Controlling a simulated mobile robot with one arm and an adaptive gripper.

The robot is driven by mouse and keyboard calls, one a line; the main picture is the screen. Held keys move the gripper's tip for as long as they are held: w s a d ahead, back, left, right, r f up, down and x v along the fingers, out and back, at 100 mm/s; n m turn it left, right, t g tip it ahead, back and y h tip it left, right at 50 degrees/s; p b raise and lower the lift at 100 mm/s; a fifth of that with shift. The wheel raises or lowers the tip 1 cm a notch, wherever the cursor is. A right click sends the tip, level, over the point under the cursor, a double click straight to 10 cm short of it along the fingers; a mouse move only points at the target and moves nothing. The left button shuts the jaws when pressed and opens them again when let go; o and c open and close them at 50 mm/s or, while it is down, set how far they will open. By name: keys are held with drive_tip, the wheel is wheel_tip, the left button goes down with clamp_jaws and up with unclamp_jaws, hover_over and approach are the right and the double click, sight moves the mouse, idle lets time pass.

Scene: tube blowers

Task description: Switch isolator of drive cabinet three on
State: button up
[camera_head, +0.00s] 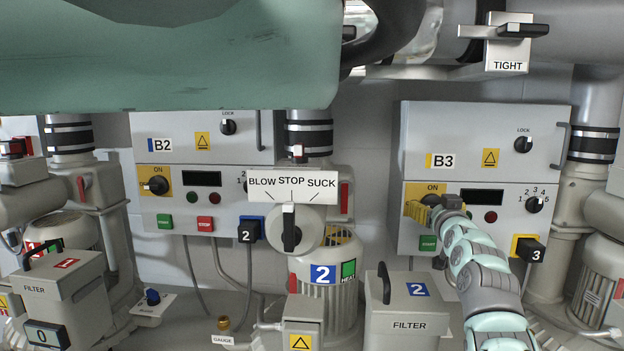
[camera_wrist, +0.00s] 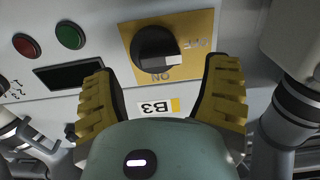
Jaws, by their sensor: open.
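Drive cabinet three (camera_head: 410,130) is the grey box labelled B3 at the right in the head view. Its isolator is a black rotary knob (camera_wrist: 155,46) on a yellow ON/OFF plate (camera_wrist: 200,24), seen upside down in the wrist view. In the head view the plate (camera_head: 432,188) shows above my fingers, which hide the knob. My gripper (camera_head: 422,212) has yellow ribbed fingers. In the wrist view my gripper (camera_wrist: 160,72) is open and empty, fingers spread on either side of the knob, apparently not touching it.
Start button (camera_head: 428,243), display (camera_head: 481,196) and red lamp (camera_head: 491,216) are near the isolator. A round pipe (camera_head: 594,145) stands right of the cabinet. Cabinet B2 (camera_head: 220,150), a BLOW/STOP/SUCK lever (camera_head: 290,232) and a filter box (camera_head: 405,310) stand to the left.

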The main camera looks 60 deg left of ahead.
sight(432, 205)
drive_tip(key=shift+x, duration=1.5)
drive_tip(key=shift+a, duration=0.1)
drive_tip(key=c, duration=1)
